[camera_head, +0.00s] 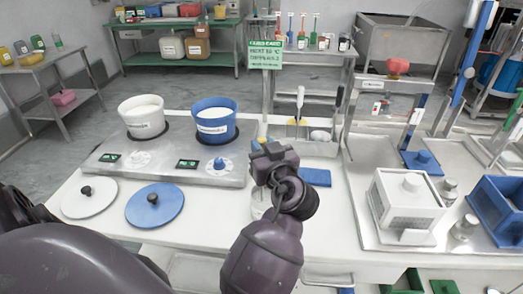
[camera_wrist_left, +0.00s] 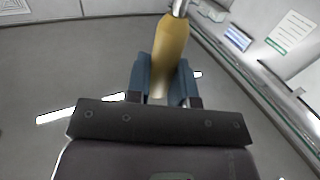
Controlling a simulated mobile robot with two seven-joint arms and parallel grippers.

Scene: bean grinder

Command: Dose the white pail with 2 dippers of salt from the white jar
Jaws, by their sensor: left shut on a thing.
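The white pail (camera_head: 135,128) stands on the left plate of the low grey station and is open, with white contents near its rim. My left gripper (camera_head: 262,147) is right of the station, its fingers shut around a yellow handle (camera_wrist_left: 171,48). In the left wrist view the blue fingers (camera_wrist_left: 161,84) clasp this handle, and a metal neck shows at its far end. The dipper's bowl is out of sight. A round white vessel (camera_head: 258,205) sits on the table, mostly hidden by my arm; I cannot tell if it is the white jar. My right gripper is not seen.
A blue pail (camera_head: 214,132) stands right of the white one. A white lid (camera_head: 88,205) and a blue lid (camera_head: 154,208) lie in front. A white lidded box (camera_head: 408,205) and a blue bin (camera_head: 500,210) stand at right. A green sign (camera_head: 265,54) rises behind.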

